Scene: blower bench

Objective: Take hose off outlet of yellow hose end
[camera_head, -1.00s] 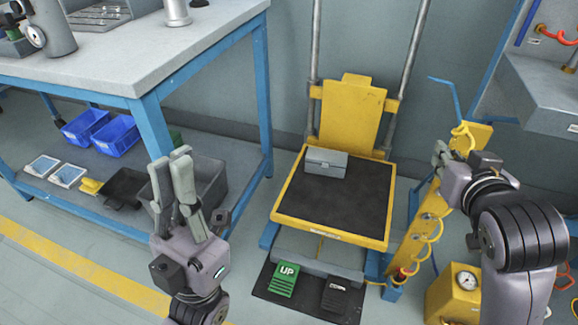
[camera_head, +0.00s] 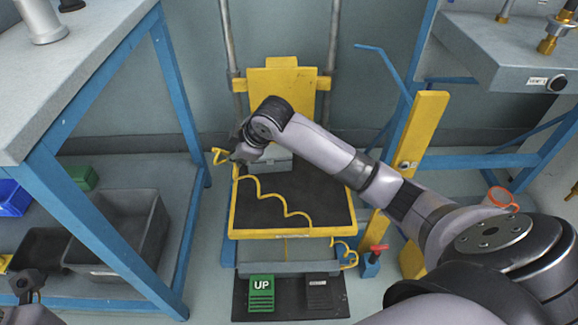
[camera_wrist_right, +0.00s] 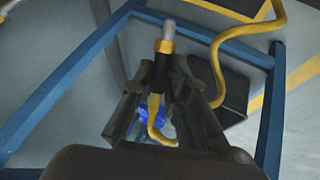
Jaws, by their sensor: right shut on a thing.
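My right gripper (camera_head: 240,150) is over the back left of the yellow lift table, its arm reaching in from the right. It is shut on the yellow hose end (camera_head: 219,156), which sticks out to the left. In the right wrist view the hose end (camera_wrist_right: 166,46) has a metal tip and sits between the two dark fingers (camera_wrist_right: 166,85). The coiled yellow hose (camera_head: 270,198) trails across the table top and down its right side. Which fitting is the outlet, I cannot tell. Only a dark piece of my left arm shows at the lower left; its fingers are out of frame.
The lift table (camera_head: 292,234) carries a grey box (camera_head: 280,165), partly hidden by my right arm. A yellow post (camera_head: 424,125) stands right of it. A workbench (camera_head: 85,50) with blue legs is at left. A green UP pedal (camera_head: 262,292) lies in front.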

